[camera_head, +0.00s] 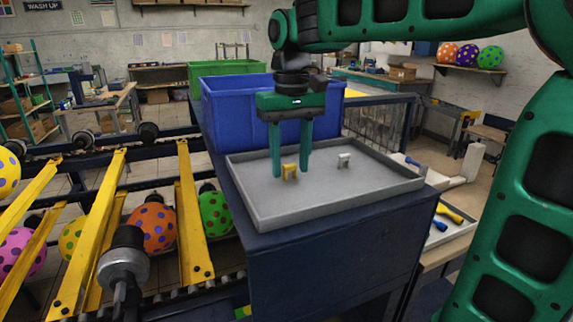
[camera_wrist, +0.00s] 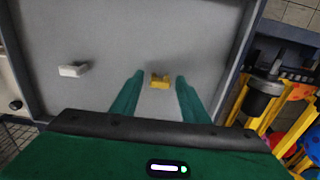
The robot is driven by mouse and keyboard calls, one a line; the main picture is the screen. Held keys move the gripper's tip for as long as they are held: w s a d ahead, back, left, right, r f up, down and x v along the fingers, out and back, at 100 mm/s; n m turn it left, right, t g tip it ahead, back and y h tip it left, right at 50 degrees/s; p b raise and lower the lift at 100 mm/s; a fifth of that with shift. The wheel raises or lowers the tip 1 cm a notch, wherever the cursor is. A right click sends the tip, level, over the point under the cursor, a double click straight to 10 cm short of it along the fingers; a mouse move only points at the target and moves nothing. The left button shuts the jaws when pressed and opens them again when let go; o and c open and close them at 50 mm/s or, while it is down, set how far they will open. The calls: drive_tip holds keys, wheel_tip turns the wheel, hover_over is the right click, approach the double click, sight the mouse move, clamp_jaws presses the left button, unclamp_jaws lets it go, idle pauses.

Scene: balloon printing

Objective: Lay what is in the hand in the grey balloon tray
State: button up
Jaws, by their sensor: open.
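The grey balloon tray (camera_head: 375,185) sits on a dark blue cabinet in the head view and fills much of the wrist view (camera_wrist: 110,30). A small yellow piece (camera_head: 290,172) is in the tray, and a small white piece (camera_head: 344,160) lies farther right in it. My gripper (camera_head: 290,174) points down over the tray, its fingers apart. In the wrist view the yellow piece (camera_wrist: 160,81) shows between and just beyond the two fingertips (camera_wrist: 158,76), with a gap on each side. The white piece (camera_wrist: 73,70) is off to the left there. My gripper holds nothing.
A blue bin (camera_head: 225,105) stands right behind the tray, with a green bin (camera_head: 225,70) beyond it. To the left is a rack with yellow rails (camera_head: 190,215) and spotted balloons (camera_head: 152,226). The tray's front and right floor are clear.

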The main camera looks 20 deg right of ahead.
sight(290, 165)
wheel_tip(290, 165, up, 11)
drive_tip(key=shift+r, duration=0.2)
idle(0.3)
idle(0.4)
